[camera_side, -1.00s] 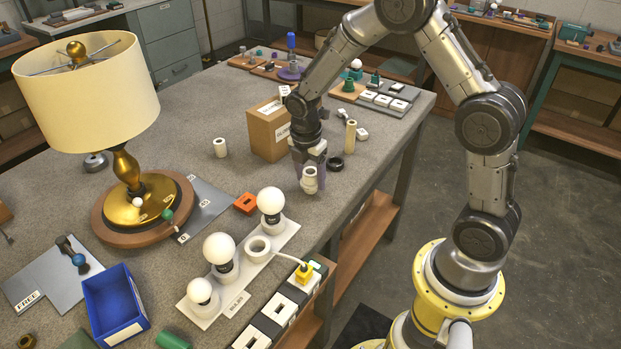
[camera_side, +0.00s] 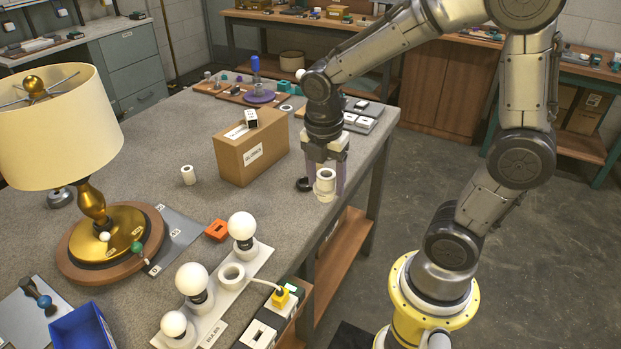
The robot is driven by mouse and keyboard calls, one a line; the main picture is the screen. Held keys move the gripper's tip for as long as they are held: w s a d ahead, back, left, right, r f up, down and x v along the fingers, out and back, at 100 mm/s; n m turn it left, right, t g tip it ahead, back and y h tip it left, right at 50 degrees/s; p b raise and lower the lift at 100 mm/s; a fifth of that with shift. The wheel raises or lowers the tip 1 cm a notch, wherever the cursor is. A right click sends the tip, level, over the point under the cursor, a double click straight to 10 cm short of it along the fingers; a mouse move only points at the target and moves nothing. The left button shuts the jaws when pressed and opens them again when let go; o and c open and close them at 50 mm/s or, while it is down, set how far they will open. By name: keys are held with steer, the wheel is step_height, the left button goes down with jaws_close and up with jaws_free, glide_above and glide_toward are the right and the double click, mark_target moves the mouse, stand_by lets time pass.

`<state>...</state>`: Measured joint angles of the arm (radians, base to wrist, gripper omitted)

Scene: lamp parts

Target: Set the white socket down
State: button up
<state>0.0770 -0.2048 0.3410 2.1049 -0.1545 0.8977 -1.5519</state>
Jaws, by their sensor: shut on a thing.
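The white socket (camera_side: 325,183) is a short cream cylinder with a hollow top. My gripper (camera_side: 325,187) points down with its fingers shut on it, near the right edge of the grey table (camera_side: 150,135). I cannot tell whether the socket's base touches the table or hangs just above it.
The cardboard box (camera_side: 262,155) stands just left of my gripper. A black ring (camera_side: 304,184) lies close beside it. The lamp (camera_side: 95,205) and the bulb rack (camera_side: 238,275) with several round bulbs are at the left and front.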

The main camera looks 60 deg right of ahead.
steer(key=shift+s+r, duration=0.25)
steer(key=w+d+r+m, duration=0.2)
steer(key=w+d, duration=0.2)
steer(key=d, duration=0.3)
steer(key=w+d+r+m, duration=0.2)
steer(key=w+d, duration=0.2)
steer(key=d, duration=0.2)
steer(key=s+d+f+m+g, duration=0.1)
steer(key=s+d+f+m, duration=0.15)
steer(key=d, duration=0.55)
steer(key=s+d+f+m, duration=0.2)
steer(key=s+d, duration=0.1)
steer(key=d, duration=0.6)
steer(key=shift+m, duration=0.25)
steer(key=w+d+f, duration=0.2)
steer(key=d, duration=0.1)
steer(key=w+d+f, duration=0.6)
steer(key=shift+w+d+f, duration=0.15)
steer(key=shift+w+d, duration=0.05)
steer(key=shift+d, duration=0.1)
steer(key=shift+w+d+f, duration=0.3)
steer(key=shift+d+f, duration=0.05)
steer(key=shift+f, duration=1.7)
